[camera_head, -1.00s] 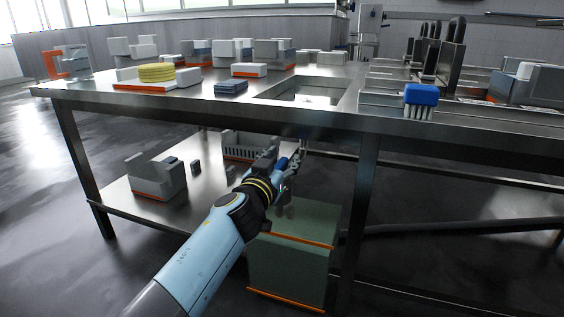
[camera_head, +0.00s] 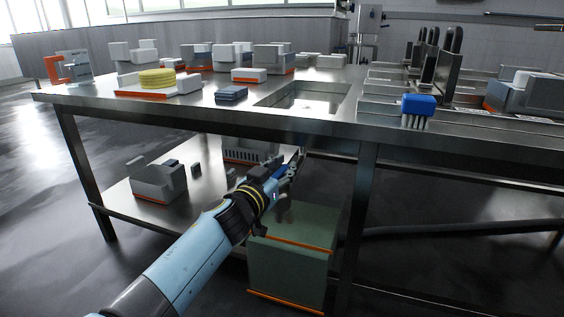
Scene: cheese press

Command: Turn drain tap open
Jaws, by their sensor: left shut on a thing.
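The sink basin (camera_head: 308,97) is set into the steel table. A thin metal drain pipe (camera_head: 302,153) shows below the table's front edge, under the basin. My left gripper (camera_head: 292,167) reaches under the table edge at this pipe. Its fingers are shut on a small part there, which appears to be the drain tap's handle. The gripper hides most of the tap, so I cannot tell how far it is turned. My right gripper is not in view.
A green box with orange edges (camera_head: 290,272) stands below my gripper. A table leg (camera_head: 357,220) is to the right. The lower shelf (camera_head: 130,203) holds a grey block (camera_head: 158,180). A blue brush (camera_head: 418,105) lies on the tabletop.

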